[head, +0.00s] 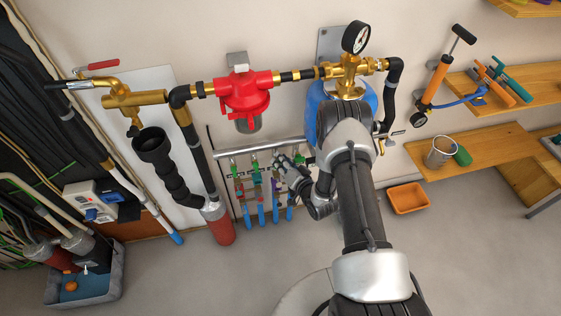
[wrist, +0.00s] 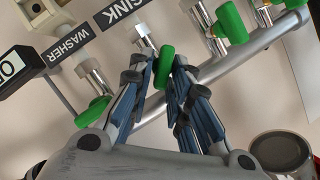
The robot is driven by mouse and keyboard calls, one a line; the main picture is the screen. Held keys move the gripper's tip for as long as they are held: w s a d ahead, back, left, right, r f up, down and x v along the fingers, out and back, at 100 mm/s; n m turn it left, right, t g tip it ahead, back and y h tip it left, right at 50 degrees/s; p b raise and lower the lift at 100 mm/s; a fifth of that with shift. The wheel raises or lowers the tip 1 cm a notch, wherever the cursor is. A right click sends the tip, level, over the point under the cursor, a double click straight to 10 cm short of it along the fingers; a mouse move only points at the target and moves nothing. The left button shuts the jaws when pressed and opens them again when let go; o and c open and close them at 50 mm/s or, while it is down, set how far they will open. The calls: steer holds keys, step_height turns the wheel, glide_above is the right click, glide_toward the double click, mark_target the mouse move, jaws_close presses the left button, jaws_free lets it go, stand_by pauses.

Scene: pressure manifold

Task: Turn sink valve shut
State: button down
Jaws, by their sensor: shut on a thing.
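The sink valve's green handle (wrist: 166,62) shows in the wrist view, below the SINK label (wrist: 127,9). My gripper (wrist: 161,72) has a finger on each side of this handle and is shut on it. The handle is slanted, at an angle different from the green handle to its right (wrist: 231,22). Part of the valve body is hidden behind the fingers. In the head view my gripper (head: 281,163) is at the manifold bar (head: 235,152), and the handle it grips cannot be made out there.
The washer valve's green handle (wrist: 93,111) is close on the left under the WASHER label (wrist: 54,39). Above the manifold are a red filter (head: 246,91) and a pressure gauge (head: 356,38). An orange bin (head: 408,198) is on the floor at right.

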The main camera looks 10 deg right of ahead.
steer(key=m+y, duration=0.1)
steer(key=m+t, duration=0.1)
steer(key=m, duration=0.1)
steer(key=shift+d+f+y, duration=0.2)
steer(key=shift+f+y, duration=0.15)
steer(key=shift+y, duration=0.05)
steer(key=m, duration=0.2)
steer(key=m+t+y, duration=0.1)
steer(key=m, duration=0.1)
steer(key=shift+f, duration=0.25)
steer(key=c, duration=1.7)
jaws_free()
steer(key=shift+o, duration=0.2)
steer(key=shift+s+d, duration=0.1)
steer(key=v, duration=1.2)
steer(key=shift+f, duration=0.25)
